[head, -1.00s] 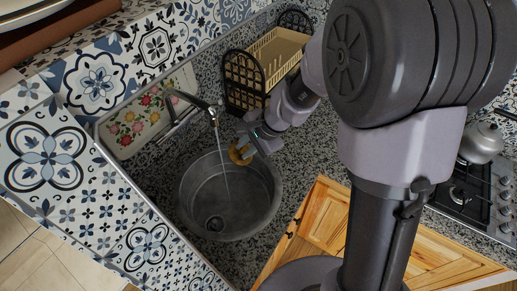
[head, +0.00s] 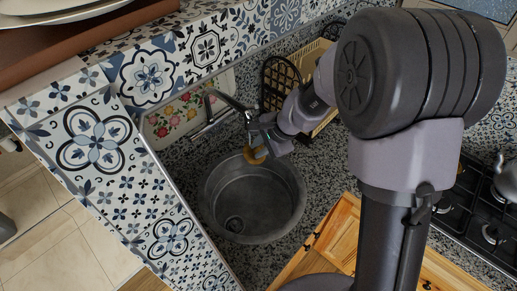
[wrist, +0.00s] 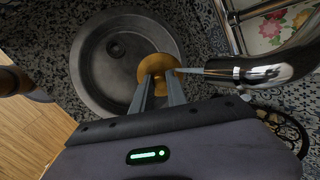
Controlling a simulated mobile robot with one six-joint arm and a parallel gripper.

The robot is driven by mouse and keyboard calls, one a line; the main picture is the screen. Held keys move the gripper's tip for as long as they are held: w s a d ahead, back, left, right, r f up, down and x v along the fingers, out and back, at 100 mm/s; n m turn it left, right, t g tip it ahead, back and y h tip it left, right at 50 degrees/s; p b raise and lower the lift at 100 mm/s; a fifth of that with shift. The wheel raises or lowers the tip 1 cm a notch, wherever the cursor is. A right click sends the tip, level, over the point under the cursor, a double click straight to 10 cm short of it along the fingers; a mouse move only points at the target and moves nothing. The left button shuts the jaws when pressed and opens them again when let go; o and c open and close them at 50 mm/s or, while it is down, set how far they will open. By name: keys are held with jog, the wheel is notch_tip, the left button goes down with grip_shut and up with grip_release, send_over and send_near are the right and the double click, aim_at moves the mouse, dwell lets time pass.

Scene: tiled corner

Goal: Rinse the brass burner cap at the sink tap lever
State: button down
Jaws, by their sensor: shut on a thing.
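The brass burner cap (head: 256,155) is held at the tips of my gripper (head: 264,142), over the upper rim of the round grey sink (head: 262,200). In the wrist view the cap (wrist: 150,68) sits between the fingers of my gripper (wrist: 160,84), which are shut on it, with the sink (wrist: 100,65) behind. The chrome tap (head: 229,99) arches over beside the cap; its spout (wrist: 270,68) points at the cap's edge. A thin grey stream (wrist: 190,71) runs from the spout to the cap. A chrome bar (head: 211,127) lies beside the tap; I cannot tell whether it is the lever.
A dark rack (head: 281,82) stands close behind my gripper. A flowered panel (head: 178,115) is behind the tap. A patterned tile ledge (head: 120,180) borders the left. The gas hob (head: 480,205) is at the right. The sink's interior looks empty.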

jog(key=shift+w+d, duration=0.1)
jog(key=shift+w+d, duration=0.3)
jog(key=shift+w, duration=0.1)
jog(key=shift+s+a, duration=0.15)
jog(key=shift+s+a, duration=0.3)
jog(key=shift+s, duration=0.1)
jog(key=shift+w+d, duration=0.1)
jog(key=shift+w, duration=0.05)
jog(key=shift+w+d, duration=0.35)
jog(key=shift+w, duration=0.05)
jog(key=shift+s+a+b, duration=0.1)
jog(key=shift+b, duration=0.2)
